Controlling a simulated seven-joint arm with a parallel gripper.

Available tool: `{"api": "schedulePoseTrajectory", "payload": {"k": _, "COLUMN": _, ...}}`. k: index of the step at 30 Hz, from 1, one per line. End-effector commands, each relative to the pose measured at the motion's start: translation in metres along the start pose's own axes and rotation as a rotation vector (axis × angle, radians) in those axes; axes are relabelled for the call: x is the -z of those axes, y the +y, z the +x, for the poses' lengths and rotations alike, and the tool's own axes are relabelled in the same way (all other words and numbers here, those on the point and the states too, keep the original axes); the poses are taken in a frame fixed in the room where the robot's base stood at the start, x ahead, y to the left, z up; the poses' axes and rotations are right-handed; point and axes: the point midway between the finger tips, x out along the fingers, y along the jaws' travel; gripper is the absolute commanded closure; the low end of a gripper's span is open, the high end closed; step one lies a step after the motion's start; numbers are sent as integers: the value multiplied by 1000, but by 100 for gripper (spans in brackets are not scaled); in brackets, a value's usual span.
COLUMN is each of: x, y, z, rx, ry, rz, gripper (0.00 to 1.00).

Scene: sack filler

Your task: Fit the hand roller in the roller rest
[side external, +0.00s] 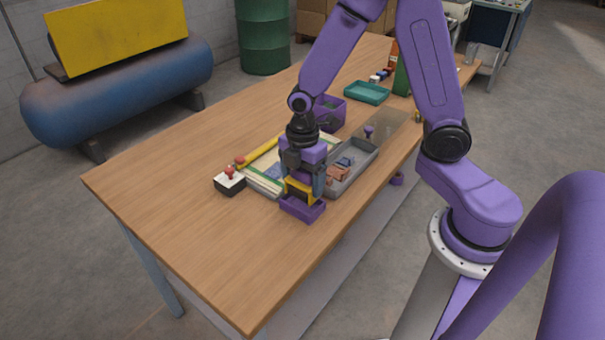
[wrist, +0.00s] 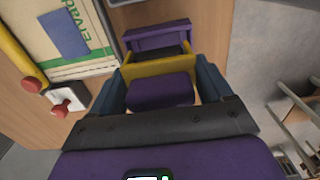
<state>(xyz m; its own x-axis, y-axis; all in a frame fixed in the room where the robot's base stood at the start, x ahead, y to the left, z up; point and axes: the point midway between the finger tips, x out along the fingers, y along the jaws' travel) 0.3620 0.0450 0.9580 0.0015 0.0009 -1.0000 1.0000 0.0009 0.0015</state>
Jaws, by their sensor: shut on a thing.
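My gripper (side external: 303,188) points down near the table's front edge, its two blue-grey fingers shut on the hand roller. The hand roller (wrist: 160,90) has a purple handle block between the fingers. Its yellow frame (wrist: 157,66) lies beyond, with a dark part at its far side. In the side view the yellow frame (side external: 298,187) shows between the fingers, directly over the roller rest. The roller rest (side external: 302,208) is a small purple open box on the table; it also shows in the wrist view (wrist: 153,38). I cannot tell whether the roller touches the rest; its lower part is hidden.
A grey tray (side external: 362,171) with small parts stands close right of my gripper. A printed sack (wrist: 80,42), a yellow rod (side external: 259,152) and a white box with a red knob (side external: 230,182) lie left. A purple bin (side external: 328,118) stands behind. The table's near-left area is clear.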

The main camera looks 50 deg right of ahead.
Motion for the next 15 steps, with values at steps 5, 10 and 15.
{"api": "schedulePoseTrajectory", "payload": {"k": 5, "x": 0, "y": 0, "z": 1, "rx": 0, "ry": 0, "rz": 0, "gripper": 51}}
{"api": "schedulePoseTrajectory", "payload": {"k": 10, "x": 0, "y": 0, "z": 1, "rx": 0, "ry": 0, "rz": 0, "gripper": 51}}
{"api": "schedulePoseTrajectory", "payload": {"k": 15, "x": 0, "y": 0, "z": 4, "rx": 1, "ry": -1, "rz": 0, "gripper": 51}}
